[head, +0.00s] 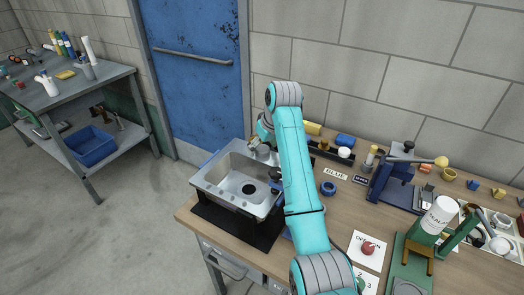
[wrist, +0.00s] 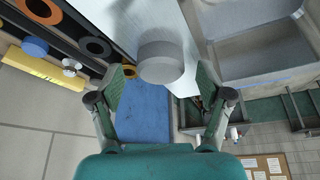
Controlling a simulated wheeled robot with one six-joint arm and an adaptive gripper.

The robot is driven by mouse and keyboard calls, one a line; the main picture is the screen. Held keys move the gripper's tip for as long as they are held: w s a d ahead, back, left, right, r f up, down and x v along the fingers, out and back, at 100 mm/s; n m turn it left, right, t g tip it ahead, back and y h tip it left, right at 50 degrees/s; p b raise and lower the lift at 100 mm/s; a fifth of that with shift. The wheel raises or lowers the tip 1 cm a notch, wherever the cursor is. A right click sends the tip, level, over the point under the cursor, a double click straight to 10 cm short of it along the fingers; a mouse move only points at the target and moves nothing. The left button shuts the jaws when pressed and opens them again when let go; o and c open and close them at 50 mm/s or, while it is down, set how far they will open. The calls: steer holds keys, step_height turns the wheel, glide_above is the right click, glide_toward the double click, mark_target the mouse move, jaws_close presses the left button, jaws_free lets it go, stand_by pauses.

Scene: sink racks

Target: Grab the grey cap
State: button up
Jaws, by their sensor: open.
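A light grey round cap (wrist: 160,58) shows in the wrist view, just beyond and between the fingertips of my gripper (wrist: 163,85). The fingers are spread to either side of it, and neither visibly grips it. What the cap rests on is hard to tell. In the head view my gripper (head: 262,138) is at the back rim of the metal sink (head: 212,180). My arm partly hides that area, so I cannot make out the cap clearly there.
In the head view a blue ring (head: 328,188) lies on the bench.

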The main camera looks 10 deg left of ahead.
steer(key=c, duration=1.2)
steer(key=shift+o, duration=0.2)
